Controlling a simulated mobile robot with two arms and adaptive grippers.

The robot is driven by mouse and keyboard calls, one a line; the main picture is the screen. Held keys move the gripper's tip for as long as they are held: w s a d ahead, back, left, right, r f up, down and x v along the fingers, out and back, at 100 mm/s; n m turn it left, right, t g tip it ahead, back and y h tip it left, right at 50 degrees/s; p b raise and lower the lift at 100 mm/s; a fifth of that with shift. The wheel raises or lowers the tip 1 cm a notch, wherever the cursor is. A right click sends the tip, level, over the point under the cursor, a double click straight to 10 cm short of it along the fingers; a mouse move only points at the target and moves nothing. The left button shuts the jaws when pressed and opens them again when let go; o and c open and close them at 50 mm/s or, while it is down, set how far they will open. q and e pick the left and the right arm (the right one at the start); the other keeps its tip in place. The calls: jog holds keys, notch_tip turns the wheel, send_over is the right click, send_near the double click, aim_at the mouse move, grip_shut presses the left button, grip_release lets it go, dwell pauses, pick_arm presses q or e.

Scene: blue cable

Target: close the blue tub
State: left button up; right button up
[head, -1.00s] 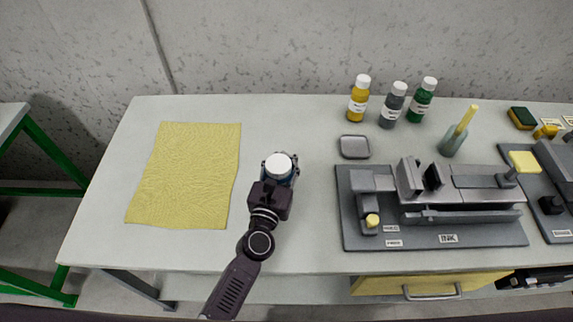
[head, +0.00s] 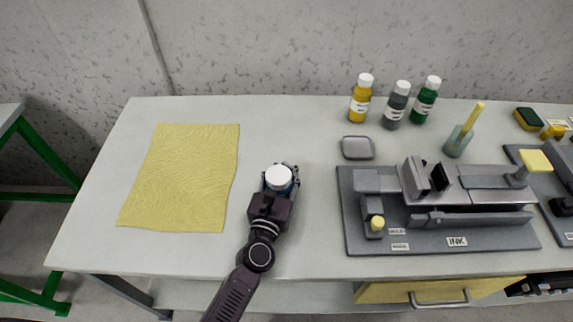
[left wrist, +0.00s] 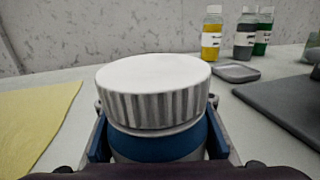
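The blue tub (left wrist: 160,146) stands upright on the table with a white ribbed lid (left wrist: 152,88) on its top. In the left wrist view a pale band shows between the lid and the blue body; I cannot tell whether the lid is tight. In the head view the white lid (head: 279,177) hides most of the tub. My left gripper (head: 280,186) is around the tub, with one finger on each side of the blue body below the lid. The fingers look closed against its sides. My right gripper is not in view.
A yellow cloth (head: 182,178) lies to the left. A grey dish (head: 357,148) and a dark machine base (head: 430,243) are to the right. Yellow (head: 361,103), grey (head: 396,108) and green (head: 425,103) bottles stand behind. Table between cloth and tub is clear.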

aim_at(279, 187)
pick_arm(q)
jog(key=o, duration=0.9)
jog(key=shift+r+p, duration=0.25)
jog(key=shift+p, duration=0.05)
jog(key=v, duration=0.3)
jog(key=b+v, duration=0.1)
jog(key=v, duration=0.3)
jog(key=b+v, duration=0.1)
jog(key=v, duration=0.2)
jog(key=shift+s+f, duration=0.25)
jog(key=shift+s, duration=0.05)
jog(key=shift+s+a+r, duration=0.15)
jog(key=shift+s+a, duration=0.05)
jog(key=shift+s, duration=0.5)
